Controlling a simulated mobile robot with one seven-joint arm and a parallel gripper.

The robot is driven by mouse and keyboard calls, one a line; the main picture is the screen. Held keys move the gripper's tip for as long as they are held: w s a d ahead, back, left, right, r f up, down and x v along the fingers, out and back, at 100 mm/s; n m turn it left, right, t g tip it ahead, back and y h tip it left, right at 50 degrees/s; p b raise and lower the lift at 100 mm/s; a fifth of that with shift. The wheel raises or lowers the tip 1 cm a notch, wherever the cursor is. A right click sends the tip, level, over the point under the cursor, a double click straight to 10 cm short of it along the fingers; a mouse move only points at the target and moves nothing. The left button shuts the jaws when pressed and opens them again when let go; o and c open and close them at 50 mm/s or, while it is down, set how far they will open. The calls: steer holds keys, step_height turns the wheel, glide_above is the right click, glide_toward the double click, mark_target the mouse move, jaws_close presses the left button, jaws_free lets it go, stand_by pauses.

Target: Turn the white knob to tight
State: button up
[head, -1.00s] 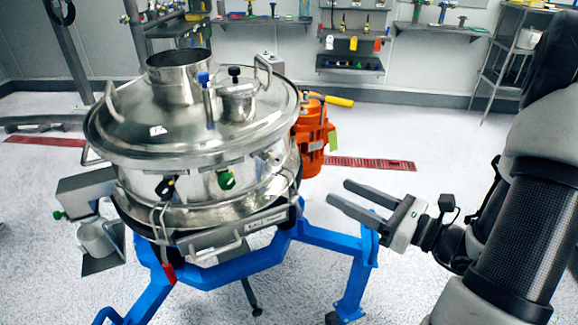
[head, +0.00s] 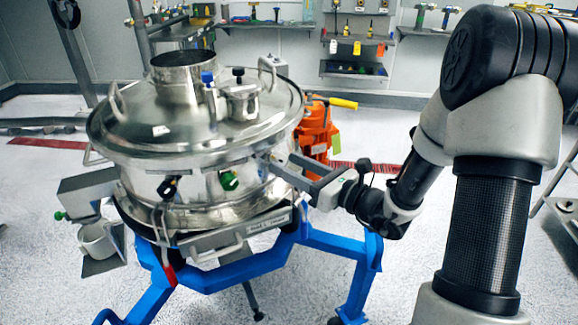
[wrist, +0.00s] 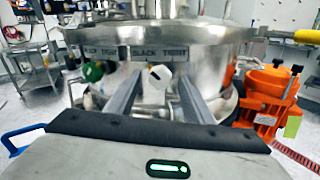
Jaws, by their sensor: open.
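The white knob (wrist: 158,76) sits on the steel side of the sifter (head: 140,150), under a label strip (wrist: 160,53) on which "TIGHT" reads at the right. A small dark mark shows on the knob's face; its exact setting is hard to tell. My gripper (head: 280,162) is open, with its fingertips close to the sifter's side. In the wrist view the fingers stand left and right of the white knob, which shows between their tips. I cannot tell whether they touch it.
A green knob (head: 228,180) and a black knob (head: 168,187) are on the same sifter wall, to the left. An orange motor (head: 317,130) stands right behind the gripper. The blue frame (head: 330,240) lies below. Open floor (head: 385,285) is at the right.

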steer(key=shift+w+a, duration=0.25)
steer(key=shift+a, duration=0.05)
steer(key=c, duration=1.1)
steer(key=shift+o, duration=0.3)
